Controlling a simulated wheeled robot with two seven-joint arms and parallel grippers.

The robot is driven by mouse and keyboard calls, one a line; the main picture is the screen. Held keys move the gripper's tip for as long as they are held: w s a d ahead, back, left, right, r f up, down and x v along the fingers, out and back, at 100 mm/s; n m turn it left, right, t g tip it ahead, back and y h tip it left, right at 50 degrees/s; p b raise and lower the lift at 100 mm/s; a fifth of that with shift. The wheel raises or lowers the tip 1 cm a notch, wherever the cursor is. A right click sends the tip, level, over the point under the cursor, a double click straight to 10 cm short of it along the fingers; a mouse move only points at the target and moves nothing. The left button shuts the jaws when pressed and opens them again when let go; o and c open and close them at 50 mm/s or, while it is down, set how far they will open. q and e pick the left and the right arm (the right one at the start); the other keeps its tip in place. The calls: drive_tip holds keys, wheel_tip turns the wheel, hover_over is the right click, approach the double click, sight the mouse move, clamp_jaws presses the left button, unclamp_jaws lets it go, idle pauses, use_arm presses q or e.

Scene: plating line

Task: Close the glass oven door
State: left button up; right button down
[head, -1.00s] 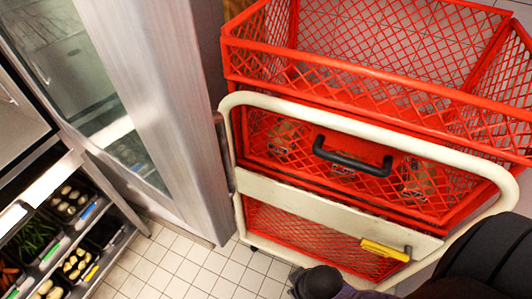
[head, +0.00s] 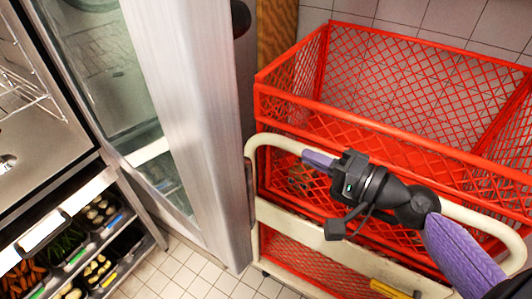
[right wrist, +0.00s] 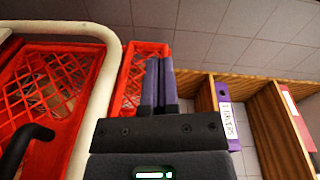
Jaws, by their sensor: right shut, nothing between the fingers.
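The glass oven door (head: 178,100) stands open in the head view, a tall glass panel (head: 130,110) with a broad steel frame. The oven (head: 42,120) is at the far left, with a wire rack inside. My right gripper (head: 318,160) is over the trolley, to the right of the door and apart from it. Its purple fingers (right wrist: 160,85) are together and empty in the right wrist view. The door does not show in that view. My left gripper is not in view.
A trolley with a cream handle frame (head: 262,138) and red mesh crates (head: 380,125) stands close right of the door. Trays of vegetables (head: 70,245) sit below the oven. The wrist view shows a wooden shelf (right wrist: 265,110) with binders.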

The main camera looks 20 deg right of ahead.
drive_tip(key=w+a+f+p, duration=0.1)
drive_tip(key=w+a+p, duration=0.2)
drive_tip(key=a, duration=0.4)
drive_tip(key=shift+w+p, duration=0.3)
drive_tip(key=shift+w, duration=0.3)
drive_tip(key=shift+a, duration=0.1)
